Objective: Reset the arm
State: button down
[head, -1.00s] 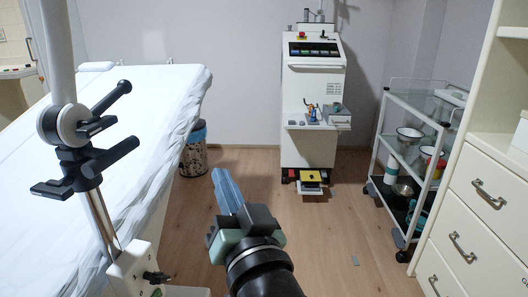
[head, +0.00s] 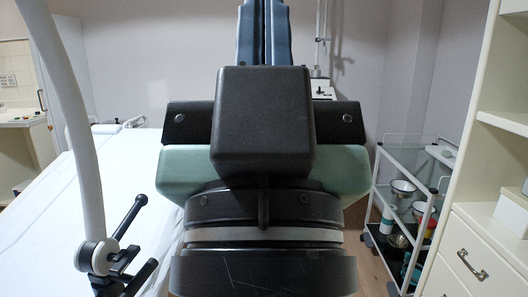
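My gripper (head: 265,30) fills the middle of the head view, very close to the camera. It points up and away, with its two blue fingers side by side at the top edge. Nothing shows held between the visible parts of the fingers. My green and black wrist housing hides most of the white machine behind it.
A couch with a white sheet (head: 60,205) is on the left, with a pole and clamp (head: 97,255) before it. A glass-shelved trolley (head: 405,195) with bowls stands right, beside a cream drawer cabinet (head: 480,250). A strip of floor shows between trolley and arm.

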notch_tip(320, 180, up, 16)
jog(key=p, duration=1.3)
jog(key=shift+p, duration=0.3)
jog(key=c, duration=1.5)
grip_release()
jog(key=shift+f, duration=0.1)
jog(key=shift+c, duration=0.2)
